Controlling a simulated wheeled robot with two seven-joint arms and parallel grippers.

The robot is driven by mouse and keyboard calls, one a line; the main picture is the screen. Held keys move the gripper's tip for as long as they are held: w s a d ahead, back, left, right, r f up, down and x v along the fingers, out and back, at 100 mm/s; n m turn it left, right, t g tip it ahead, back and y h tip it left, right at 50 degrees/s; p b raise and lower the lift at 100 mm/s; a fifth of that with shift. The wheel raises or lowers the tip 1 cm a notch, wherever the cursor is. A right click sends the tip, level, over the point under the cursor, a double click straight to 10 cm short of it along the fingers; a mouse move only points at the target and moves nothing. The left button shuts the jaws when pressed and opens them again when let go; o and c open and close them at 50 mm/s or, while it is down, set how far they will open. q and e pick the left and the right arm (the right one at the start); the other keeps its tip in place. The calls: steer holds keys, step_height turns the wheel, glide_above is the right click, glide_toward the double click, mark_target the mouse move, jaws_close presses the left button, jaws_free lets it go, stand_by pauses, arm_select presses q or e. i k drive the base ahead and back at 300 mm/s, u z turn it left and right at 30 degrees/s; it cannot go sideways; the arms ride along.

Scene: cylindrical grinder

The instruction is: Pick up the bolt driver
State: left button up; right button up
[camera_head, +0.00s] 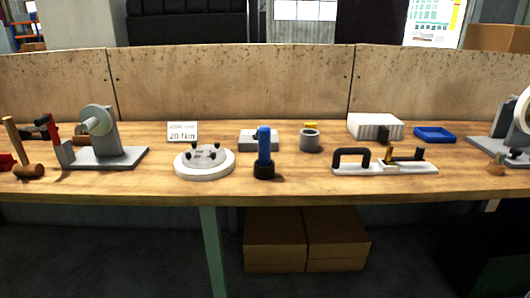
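An upright tool with a blue handle and a black round base (264,150) stands near the front edge of the wooden workbench (300,190). It looks like the bolt driver; no label on it can be read. It stands alone, with no gripper near it. Neither of my grippers shows in the head view.
A round white plate with black knobs (204,168) sits left of the blue tool. A grey cylinder (310,140) and a white fixture with a black handle (352,158) stand to its right. A sign reading 20 Nm (183,132) is behind. Grey machine parts (105,155) stand farther left.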

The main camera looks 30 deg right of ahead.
mark_target(264, 131)
steer(key=z, duration=0.35)
steer(key=k, duration=0.45)
steer(key=z, duration=1.25)
steer(key=i, duration=0.45)
steer(key=u, duration=0.65)
steer(key=i, duration=0.8)
steer(key=u, duration=0.85)
